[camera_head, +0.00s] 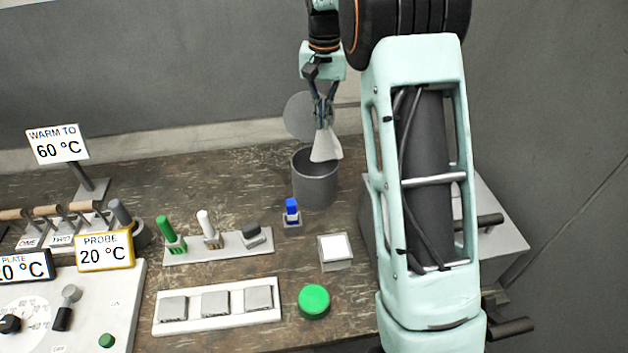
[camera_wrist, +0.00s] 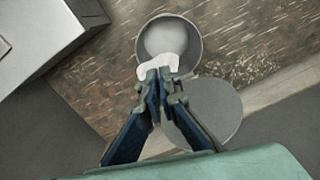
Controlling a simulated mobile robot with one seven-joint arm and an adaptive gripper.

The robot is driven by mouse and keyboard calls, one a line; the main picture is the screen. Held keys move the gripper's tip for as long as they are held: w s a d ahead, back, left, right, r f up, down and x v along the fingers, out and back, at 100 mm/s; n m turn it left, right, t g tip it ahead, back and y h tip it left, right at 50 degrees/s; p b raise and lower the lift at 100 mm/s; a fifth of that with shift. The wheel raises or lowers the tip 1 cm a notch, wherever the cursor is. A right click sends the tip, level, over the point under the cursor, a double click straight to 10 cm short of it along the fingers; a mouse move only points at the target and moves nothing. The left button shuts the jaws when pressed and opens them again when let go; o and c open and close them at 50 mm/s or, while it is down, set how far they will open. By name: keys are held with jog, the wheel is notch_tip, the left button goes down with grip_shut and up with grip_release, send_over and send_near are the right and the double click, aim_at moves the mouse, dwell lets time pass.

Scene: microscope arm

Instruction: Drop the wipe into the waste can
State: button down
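The wipe (camera_head: 326,146) is a white cloth hanging from my gripper (camera_head: 323,112), which is shut on its upper end. The grey waste can (camera_head: 315,185) stands on the bench at the back, and the wipe hangs above its rim, its lower edge near the opening. In the wrist view the white wipe (camera_wrist: 157,64) shows at the fingertips of my gripper (camera_wrist: 159,76). The round mouth of the waste can (camera_wrist: 193,30) lies beyond them. A round grey lid (camera_head: 300,115) stands raised behind the can.
A blue-capped bottle (camera_head: 292,212) and a white-topped block (camera_head: 335,252) stand in front of the can. A rack with green, white and dark tools (camera_head: 215,245) is to the left. A grey box (camera_head: 495,235) stands right, partly behind my arm.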

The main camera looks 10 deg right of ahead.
jog(key=c, duration=2.2)
grip_release()
jog(key=shift+o, duration=0.5)
jog(key=o, duration=0.6)
jog(key=shift+c, duration=0.2)
jog(key=shift+o, duration=0.5)
jog(key=o, duration=0.6)
jog(key=shift+r, duration=0.1)
jog(key=shift+r, duration=2.7)
